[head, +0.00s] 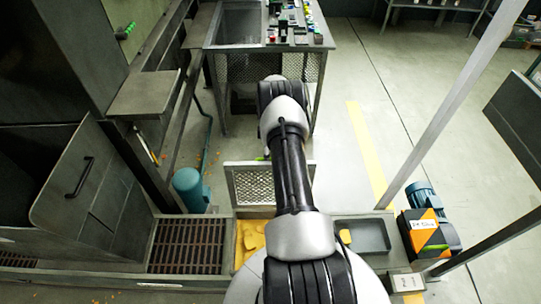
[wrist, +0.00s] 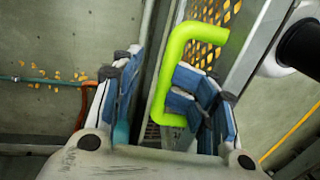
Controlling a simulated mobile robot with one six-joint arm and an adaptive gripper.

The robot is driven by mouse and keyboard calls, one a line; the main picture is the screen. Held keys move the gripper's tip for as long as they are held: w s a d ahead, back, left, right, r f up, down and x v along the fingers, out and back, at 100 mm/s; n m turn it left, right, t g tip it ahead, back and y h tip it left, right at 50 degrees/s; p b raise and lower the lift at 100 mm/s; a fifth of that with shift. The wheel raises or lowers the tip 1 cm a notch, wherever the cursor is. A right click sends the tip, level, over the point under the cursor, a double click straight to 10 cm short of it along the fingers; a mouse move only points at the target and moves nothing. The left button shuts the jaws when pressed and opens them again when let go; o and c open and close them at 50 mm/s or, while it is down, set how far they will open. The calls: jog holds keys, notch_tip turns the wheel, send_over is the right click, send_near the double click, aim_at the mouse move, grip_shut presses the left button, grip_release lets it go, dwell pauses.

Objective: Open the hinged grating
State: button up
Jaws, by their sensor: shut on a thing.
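The hinged grating (head: 250,186) is a grey framed mesh panel. In the head view it stands raised, near upright, at the far edge of an opening holding yellow pieces (head: 252,236). Its bright green handle (wrist: 172,72) runs between the fingers in the wrist view, with the mesh (wrist: 208,35) behind it. Only a speck of green shows at the panel's top in the head view. My gripper (wrist: 158,75) has blue-padded fingers and is shut on the handle. My arm hides the gripper and the grating's right part in the head view.
A brown slatted grate (head: 187,246) lies left of the opening, a grey tray (head: 362,236) to the right. A teal motor (head: 189,188) stands behind left. A mesh-sided table (head: 262,47) stands beyond. A slanting post (head: 455,95) rises at right. Floor is clear right of the table.

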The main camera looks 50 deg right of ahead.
notch_tip(320, 180, up, 12)
jog(key=w+d, duration=0.1)
jog(key=shift+w+d, duration=0.2)
jog(key=shift+d, duration=0.15)
jog(key=shift+f, duration=0.1)
jog(key=w+a+r+m+t+h, duration=0.1)
jog(key=w+a+r, duration=0.1)
jog(key=a+r, duration=0.4)
jog(key=w+a+r, duration=0.2)
jog(key=a+r, duration=0.1)
jog(key=r, duration=0.5)
jog(key=s+a+r+m+t+h, duration=0.1)
jog(key=s+a+r+m+t, duration=0.15)
jog(key=a+r, duration=1.1)
jog(key=s+a+r+m, duration=0.2)
jog(key=s+a+r, duration=0.3)
jog(key=s+a, duration=0.55)
jog(key=s+a+f+m+t, duration=0.2)
jog(key=s+a, duration=0.7)
jog(key=s, duration=0.2)
jog(key=shift+f, duration=0.2)
